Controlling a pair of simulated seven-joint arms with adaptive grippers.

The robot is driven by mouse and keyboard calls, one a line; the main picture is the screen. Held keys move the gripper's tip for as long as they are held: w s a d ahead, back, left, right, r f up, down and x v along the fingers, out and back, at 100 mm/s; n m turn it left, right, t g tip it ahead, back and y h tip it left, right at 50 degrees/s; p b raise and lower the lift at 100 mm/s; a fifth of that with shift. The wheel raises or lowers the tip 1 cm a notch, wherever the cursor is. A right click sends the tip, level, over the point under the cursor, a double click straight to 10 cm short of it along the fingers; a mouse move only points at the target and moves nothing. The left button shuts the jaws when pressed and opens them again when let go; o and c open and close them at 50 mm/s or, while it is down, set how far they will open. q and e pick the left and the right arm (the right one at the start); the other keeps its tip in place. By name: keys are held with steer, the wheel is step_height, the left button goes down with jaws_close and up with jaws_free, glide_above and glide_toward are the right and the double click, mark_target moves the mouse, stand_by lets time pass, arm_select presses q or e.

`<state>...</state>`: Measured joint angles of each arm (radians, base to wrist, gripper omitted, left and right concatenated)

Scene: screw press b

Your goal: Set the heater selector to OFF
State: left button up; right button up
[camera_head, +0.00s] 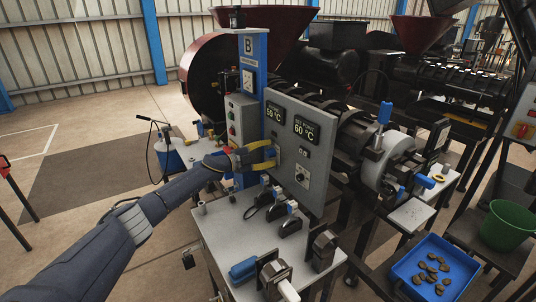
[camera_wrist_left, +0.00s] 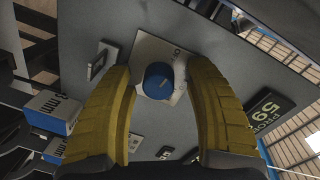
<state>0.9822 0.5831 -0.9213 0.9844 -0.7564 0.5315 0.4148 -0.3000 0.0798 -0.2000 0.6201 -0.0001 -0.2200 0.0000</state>
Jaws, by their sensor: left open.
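The grey control panel (camera_head: 312,125) stands upright on the machine, with two lit displays reading 59 °C and 60 °C. In the left wrist view, a blue knob (camera_wrist_left: 158,80) sits on a pale label plate (camera_wrist_left: 150,48) on the panel; it looks like the heater selector. My left gripper (camera_head: 274,156) has yellow fingers, open and pointed at the panel's left side. In the wrist view the fingers (camera_wrist_left: 158,95) lie on either side of the knob, with gaps showing; contact is not clear. The knob's set position cannot be read. My right gripper is not in view.
Another plate with a dark control (camera_head: 302,176) is lower on the panel. A blue column (camera_head: 250,80) and a grey button box (camera_head: 240,120) stand close to my left wrist. The bench (camera_head: 225,232) below carries several blocks and clamps. A blue tray (camera_head: 455,258) is at lower right.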

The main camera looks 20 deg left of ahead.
arm_select(q)
steer(key=f+v, duration=0.1)
steer(key=v, duration=1.1)
steer(key=shift+r, duration=0.4)
stand_by(1.6)
